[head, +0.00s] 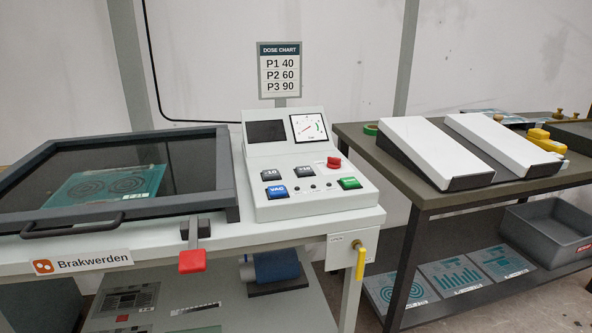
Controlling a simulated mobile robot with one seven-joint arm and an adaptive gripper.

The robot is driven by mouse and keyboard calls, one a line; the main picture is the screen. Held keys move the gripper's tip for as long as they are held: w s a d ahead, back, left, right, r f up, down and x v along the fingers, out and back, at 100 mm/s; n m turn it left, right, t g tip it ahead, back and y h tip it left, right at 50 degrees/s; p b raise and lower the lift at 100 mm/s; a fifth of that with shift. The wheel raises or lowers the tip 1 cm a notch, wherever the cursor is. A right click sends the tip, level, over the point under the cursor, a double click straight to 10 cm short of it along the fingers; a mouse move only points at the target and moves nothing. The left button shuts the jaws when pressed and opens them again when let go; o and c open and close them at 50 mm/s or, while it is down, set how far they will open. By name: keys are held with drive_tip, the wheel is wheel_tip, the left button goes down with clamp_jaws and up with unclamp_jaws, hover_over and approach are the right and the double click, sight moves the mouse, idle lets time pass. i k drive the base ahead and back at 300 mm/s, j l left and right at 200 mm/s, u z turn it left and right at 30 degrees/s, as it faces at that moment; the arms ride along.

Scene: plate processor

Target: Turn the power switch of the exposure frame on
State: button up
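The exposure frame (225,233) is a light grey table unit with a dark-framed glass lid (60,190), which is closed over a teal plate. Its control console (290,140) stands at the right end, with a dark display (266,131) and a dial gauge (309,128). The console carries a red knob (333,162), a blue VAC button (277,192), a green button (349,183) and two black buttons. Below it, a small white box (341,250) bears a yellow lever (361,263) pointing down, possibly the power switch; no readable label confirms this. My gripper is not in view.
A red-handled latch (192,261) sticks out at the frame's front edge. A dark table (380,150) at right holds two white sloped units (436,150) and a yellow tool (545,140). Its lower shelf holds prints and a grey bin (550,232). A dose chart (279,70) stands behind the console.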

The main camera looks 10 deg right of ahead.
sight(333, 163)
drive_tip(key=i+l, duration=0.2)
drive_tip(key=i, duration=0.3)
drive_tip(key=i+l, duration=0.25)
drive_tip(key=i, duration=0.25)
drive_tip(key=z, duration=0.05)
